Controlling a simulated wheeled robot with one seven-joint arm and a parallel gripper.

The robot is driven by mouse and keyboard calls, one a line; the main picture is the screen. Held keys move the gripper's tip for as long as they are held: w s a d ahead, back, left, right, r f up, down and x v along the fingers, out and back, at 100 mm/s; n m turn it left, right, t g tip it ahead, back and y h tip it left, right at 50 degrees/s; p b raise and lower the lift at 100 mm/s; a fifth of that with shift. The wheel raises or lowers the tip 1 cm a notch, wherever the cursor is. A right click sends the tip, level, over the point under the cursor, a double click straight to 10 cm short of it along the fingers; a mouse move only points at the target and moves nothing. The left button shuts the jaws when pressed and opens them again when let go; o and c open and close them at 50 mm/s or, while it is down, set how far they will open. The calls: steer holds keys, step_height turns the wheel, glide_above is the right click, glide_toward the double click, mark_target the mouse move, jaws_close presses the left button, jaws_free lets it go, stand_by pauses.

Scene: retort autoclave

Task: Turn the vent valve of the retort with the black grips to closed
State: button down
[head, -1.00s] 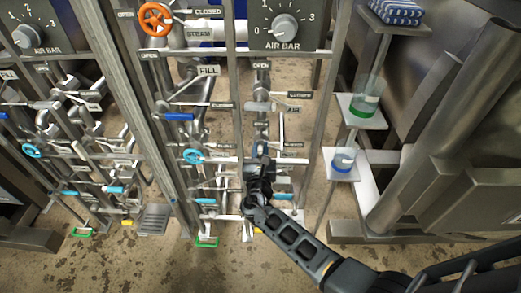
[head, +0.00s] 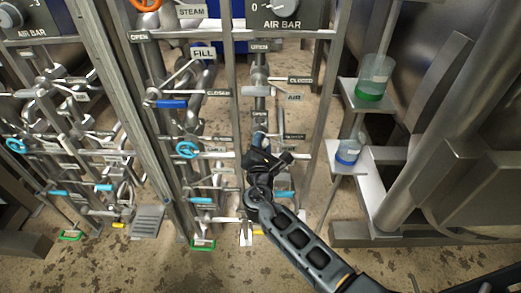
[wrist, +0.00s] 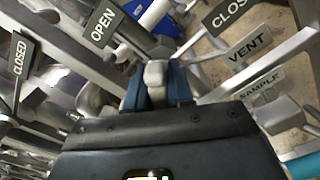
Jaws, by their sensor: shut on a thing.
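The VENT label (wrist: 250,47) shows in the wrist view, with an OPEN plate (wrist: 103,28) to its left and a CLOSED plate (wrist: 228,12) above it. My gripper (wrist: 157,84) has its blue-padded fingers on both sides of a metal valve handle (wrist: 154,71), shut on it, between the OPEN and VENT plates. In the head view my gripper (head: 258,146) is low on the right pipe panel, below the AIR label (head: 294,97). It hides most of the valve there. I cannot make out black grips on this retort.
A SAMPLE label (wrist: 259,86) and pipes crowd close to the fingers. Blue valve wheels (head: 187,150) and levers stand left. To the right, brackets carry a green-based container (head: 372,80) and a blue-based one (head: 348,151). Open floor lies in front.

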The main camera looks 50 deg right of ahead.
steer(key=m+b, duration=0.3)
steer(key=f+m+b, duration=0.1)
steer(key=m+b, duration=0.2)
steer(key=b, duration=0.1)
steer(key=shift+s+d+m, duration=0.15)
steer(key=shift+s+m, duration=0.05)
steer(key=shift+m, duration=0.1)
steer(key=m+b, duration=0.2)
steer(key=shift+f+m+b, duration=0.1)
steer(key=shift+m+b, duration=0.85)
steer(key=shift+m, duration=0.05)
steer(key=c, duration=1.1)
jaws_free()
steer(key=shift+v, duration=3.9)
